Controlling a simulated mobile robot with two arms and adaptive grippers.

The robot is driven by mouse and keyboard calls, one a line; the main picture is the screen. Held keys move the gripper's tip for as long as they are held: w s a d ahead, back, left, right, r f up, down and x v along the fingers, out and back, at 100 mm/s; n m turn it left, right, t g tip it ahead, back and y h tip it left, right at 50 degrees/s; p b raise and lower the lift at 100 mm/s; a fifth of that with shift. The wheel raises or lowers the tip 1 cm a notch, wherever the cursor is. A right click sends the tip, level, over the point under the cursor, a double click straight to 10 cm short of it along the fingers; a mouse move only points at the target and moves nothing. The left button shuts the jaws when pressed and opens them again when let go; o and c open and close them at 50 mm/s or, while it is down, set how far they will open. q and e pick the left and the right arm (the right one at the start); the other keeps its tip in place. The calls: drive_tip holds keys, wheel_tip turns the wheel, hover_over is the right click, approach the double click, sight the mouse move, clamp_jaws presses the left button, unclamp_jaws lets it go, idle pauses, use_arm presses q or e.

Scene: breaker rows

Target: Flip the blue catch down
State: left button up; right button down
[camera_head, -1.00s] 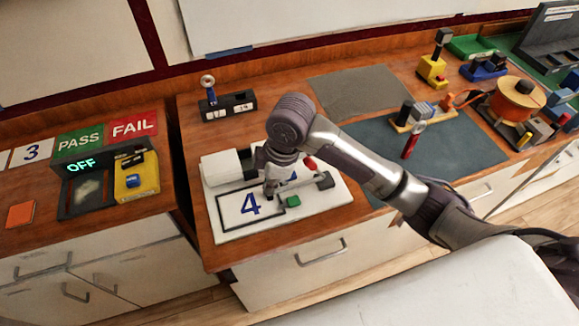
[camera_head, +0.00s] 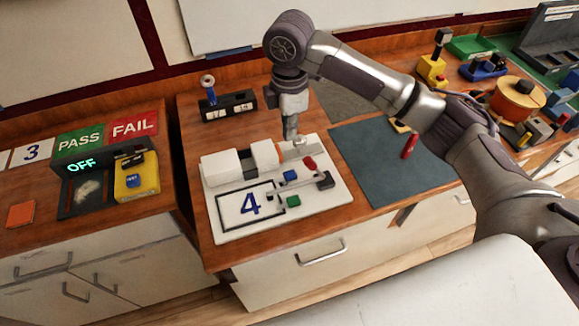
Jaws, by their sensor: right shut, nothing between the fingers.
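A white board (camera_head: 328,207) on the wooden counter carries a framed blue number 4 (camera_head: 250,204). A small blue piece (camera_head: 290,175), which looks like the blue catch, sits right of centre on it. A red piece (camera_head: 309,163) is behind it and a green piece (camera_head: 293,201) in front. The blue piece is too small to tell whether it is up or down. My right gripper (camera_head: 292,138) is shut and empty, above the back of the board, apart from the blue piece. My left gripper is out of view.
White blocks (camera_head: 222,167) stand at the board's back left. A dark box (camera_head: 230,107) with a blue-necked ring stands behind. A dark mat (camera_head: 385,170) lies to the right, with a red-handled item (camera_head: 409,146). A yellow box (camera_head: 136,182) is on the left counter.

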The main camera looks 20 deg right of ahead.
sight(290, 174)
wheel_tip(290, 174, down, 14)
drive_tip(key=p, duration=0.3)
drive_tip(key=shift+p, duration=0.35)
